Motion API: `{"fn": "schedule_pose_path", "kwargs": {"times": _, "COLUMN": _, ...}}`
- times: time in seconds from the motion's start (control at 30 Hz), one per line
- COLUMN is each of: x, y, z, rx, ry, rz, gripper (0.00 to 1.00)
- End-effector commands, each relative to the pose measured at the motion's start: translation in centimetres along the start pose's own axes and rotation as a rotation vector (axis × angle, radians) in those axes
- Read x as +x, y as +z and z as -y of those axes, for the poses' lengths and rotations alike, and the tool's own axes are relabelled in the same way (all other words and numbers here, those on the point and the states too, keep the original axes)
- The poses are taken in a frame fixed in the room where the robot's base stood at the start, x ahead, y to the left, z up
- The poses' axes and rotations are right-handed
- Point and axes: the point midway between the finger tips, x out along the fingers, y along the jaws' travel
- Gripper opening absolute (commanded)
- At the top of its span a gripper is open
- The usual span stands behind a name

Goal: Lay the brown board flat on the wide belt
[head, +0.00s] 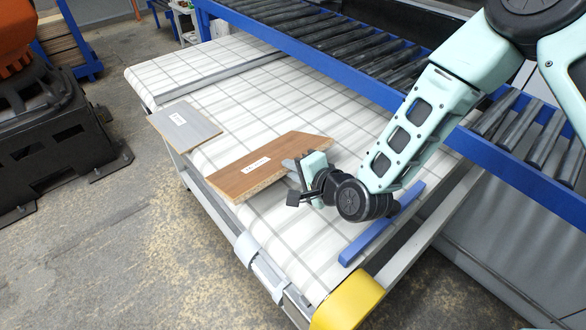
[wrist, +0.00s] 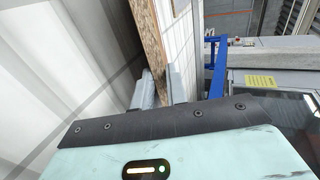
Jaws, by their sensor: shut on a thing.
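The brown board (head: 240,180), with a white label on its upper face, is over the near part of the wide belt (head: 335,225) in the head view. Its left corner is close to the belt's left edge. In the wrist view the board (wrist: 150,40) shows as a speckled edge running up from between my gripper's fingers (wrist: 160,90). I cannot tell whether its underside touches the belt.
A grey labelled board (head: 190,127) lies farther back at the belt's left edge. A blue bar (head: 382,224) lies across the belt to the right of my gripper. A blue-framed roller conveyor (head: 345,45) runs behind the belt. A yellow end cover (head: 348,300) is at the front.

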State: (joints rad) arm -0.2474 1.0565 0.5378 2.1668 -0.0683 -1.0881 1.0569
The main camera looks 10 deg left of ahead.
Motion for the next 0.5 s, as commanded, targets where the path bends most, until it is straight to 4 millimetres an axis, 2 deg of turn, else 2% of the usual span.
{"fn": "schedule_pose_path", "kwargs": {"times": 0.23, "x": 0.16, "y": 0.00, "z": -0.17, "rx": 0.000, "ry": -0.004, "rz": 0.000, "gripper": 0.00}}
{"fn": "schedule_pose_path", "kwargs": {"times": 0.27, "x": 0.13, "y": 0.01, "z": -0.09, "rx": 0.000, "ry": -0.004, "rz": 0.000, "gripper": 0.23}}
{"fn": "schedule_pose_path", "kwargs": {"times": 0.3, "x": 0.12, "y": 0.01, "z": -0.09, "rx": 0.000, "ry": -0.004, "rz": 0.000, "gripper": 0.34}}
{"fn": "schedule_pose_path", "kwargs": {"times": 0.33, "x": 0.12, "y": 0.01, "z": -0.09, "rx": 0.000, "ry": -0.004, "rz": 0.000, "gripper": 0.40}}
{"fn": "schedule_pose_path", "kwargs": {"times": 0.5, "x": 0.11, "y": 0.01, "z": -0.13, "rx": 0.000, "ry": -0.003, "rz": 0.000, "gripper": 0.40}}
